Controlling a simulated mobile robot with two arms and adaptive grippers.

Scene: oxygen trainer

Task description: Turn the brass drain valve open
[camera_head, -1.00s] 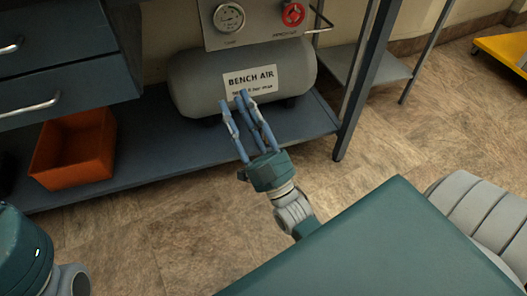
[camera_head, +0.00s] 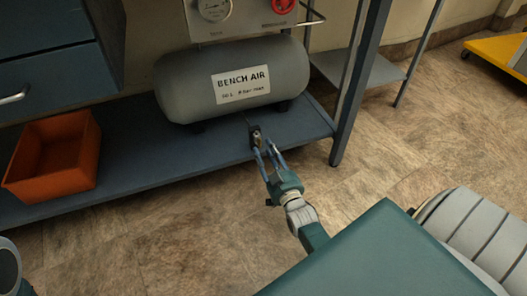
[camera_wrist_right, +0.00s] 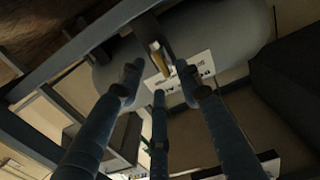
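The brass drain valve (camera_head: 256,138) is a small dark fitting with a brass-coloured part, below the grey air tank (camera_head: 285,65) labelled BENCH AIR. In the right wrist view the brass part (camera_wrist_right: 160,59) is a short upright piece between the fingertips and a little beyond them. My right gripper (camera_head: 265,151) is just in front of the valve. Its fingers are spread apart in the right wrist view (camera_wrist_right: 159,84), with nothing clamped between them. I cannot tell whether a finger touches the valve.
The tank stands on a blue-grey shelf (camera_head: 180,155) with an orange bin (camera_head: 50,170) at its left. A gauge panel (camera_head: 240,20) with a red knob (camera_head: 284,5) is above. A shelf post (camera_head: 352,100) rises on the right. The floor in front is clear.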

